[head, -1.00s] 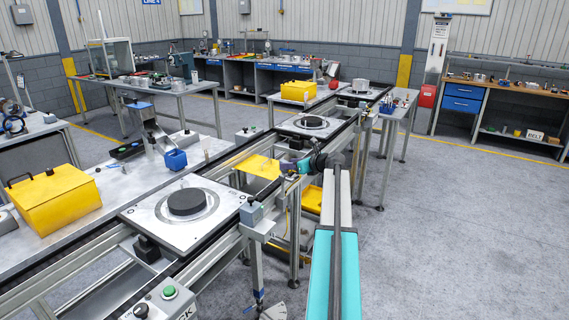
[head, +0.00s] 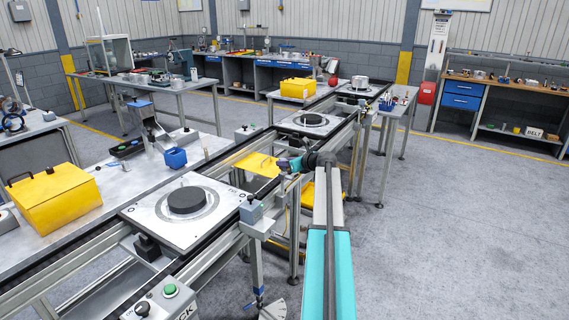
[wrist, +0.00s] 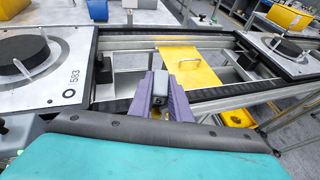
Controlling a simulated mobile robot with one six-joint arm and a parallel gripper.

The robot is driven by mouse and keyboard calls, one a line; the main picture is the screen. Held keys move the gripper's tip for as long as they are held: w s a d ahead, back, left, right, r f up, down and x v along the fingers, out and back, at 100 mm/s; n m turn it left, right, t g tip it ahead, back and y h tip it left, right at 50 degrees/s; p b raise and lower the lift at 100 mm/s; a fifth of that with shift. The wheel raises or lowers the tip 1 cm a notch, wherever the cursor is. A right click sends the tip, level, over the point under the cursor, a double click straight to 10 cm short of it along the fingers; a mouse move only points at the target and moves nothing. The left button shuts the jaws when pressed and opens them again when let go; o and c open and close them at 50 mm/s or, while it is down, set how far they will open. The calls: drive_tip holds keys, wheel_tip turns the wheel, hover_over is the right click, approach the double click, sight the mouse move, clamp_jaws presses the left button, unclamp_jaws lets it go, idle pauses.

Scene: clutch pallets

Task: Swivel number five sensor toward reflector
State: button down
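My gripper (wrist: 160,82) has two purple fingers. It is over the near rail of the conveyor, in front of the yellow plate. A small grey block (wrist: 160,88) with a dark near end sits between the fingers; it may be the sensor, but I cannot tell whether they grip it. In the head view my gripper (head: 284,165) is small, beside the yellow plate (head: 258,164). A grey box (head: 250,211) stands on a bracket at the near rail, left of my gripper. I cannot pick out a reflector.
A pallet with a black disc (head: 186,199) lies left of my gripper; another pallet (head: 308,123) lies beyond it. A yellow case (head: 54,198) stands on the left table. The conveyor rails run close under my arm. The floor at right is clear.

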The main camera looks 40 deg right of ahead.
drive_tip(key=shift+d+n+y, duration=0.2)
drive_tip(key=shift+n+y, duration=0.2)
drive_tip(key=shift+y, duration=0.1)
drive_tip(key=shift+d+n+y, duration=0.1)
drive_tip(key=shift+n+y, duration=0.6)
drive_tip(key=shift+y, duration=0.1)
drive_tip(key=shift+n+y, duration=0.7)
drive_tip(key=shift+y, duration=0.1)
drive_tip(key=c, duration=1.6)
unclamp_jaws()
drive_tip(key=shift+c, duration=0.2)
drive_tip(key=shift+s, duration=0.15)
drive_tip(key=b+v, duration=0.2)
drive_tip(key=v, duration=1.1)
drive_tip(key=shift+s+r+b, duration=0.2)
drive_tip(key=shift+r+b, duration=0.1)
drive_tip(key=shift+b, duration=0.1)
